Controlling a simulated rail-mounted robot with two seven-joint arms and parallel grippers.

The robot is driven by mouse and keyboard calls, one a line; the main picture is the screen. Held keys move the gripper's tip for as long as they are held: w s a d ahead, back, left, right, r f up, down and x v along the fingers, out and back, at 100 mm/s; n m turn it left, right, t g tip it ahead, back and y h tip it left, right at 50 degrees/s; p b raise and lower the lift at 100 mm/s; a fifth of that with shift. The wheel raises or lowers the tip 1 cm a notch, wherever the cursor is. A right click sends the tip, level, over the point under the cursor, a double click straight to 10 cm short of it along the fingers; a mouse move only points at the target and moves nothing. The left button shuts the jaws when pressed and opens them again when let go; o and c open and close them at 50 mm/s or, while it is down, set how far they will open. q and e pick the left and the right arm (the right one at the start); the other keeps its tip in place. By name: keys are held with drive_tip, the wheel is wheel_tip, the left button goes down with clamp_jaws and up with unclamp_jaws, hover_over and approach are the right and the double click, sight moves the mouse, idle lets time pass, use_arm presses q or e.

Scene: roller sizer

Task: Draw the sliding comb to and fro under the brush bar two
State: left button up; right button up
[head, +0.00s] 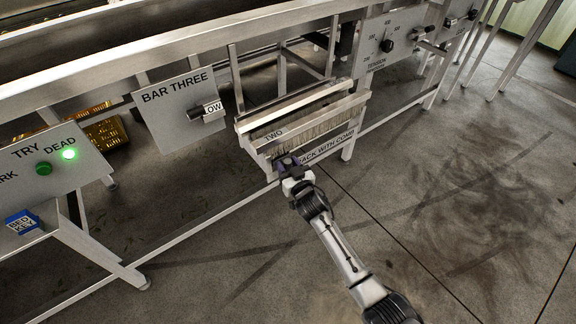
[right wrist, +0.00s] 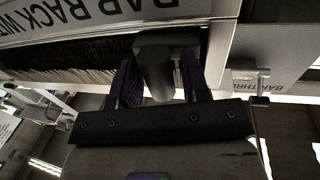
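In the head view the brush bar (head: 320,117), marked TWO on its metal strip, juts from the machine frame with pale bristles hanging below. A ledge with a label ending in WITH COMB (head: 328,146) runs under the bristles. My right gripper (head: 287,163) is at the left front end of this ledge. In the right wrist view, its two dark fingers (right wrist: 160,82) stand close on either side of a grey rounded handle (right wrist: 157,72) and appear shut on it. Bristles (right wrist: 75,72) show to the left. The comb's teeth are hidden. My left gripper is not in view.
Left of the bar hangs the BAR THREE plate (head: 178,112) with a knob. The TENSION panel (head: 388,40) is at upper right. The floor (head: 450,200) in front is clear.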

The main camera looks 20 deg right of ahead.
clamp_jaws()
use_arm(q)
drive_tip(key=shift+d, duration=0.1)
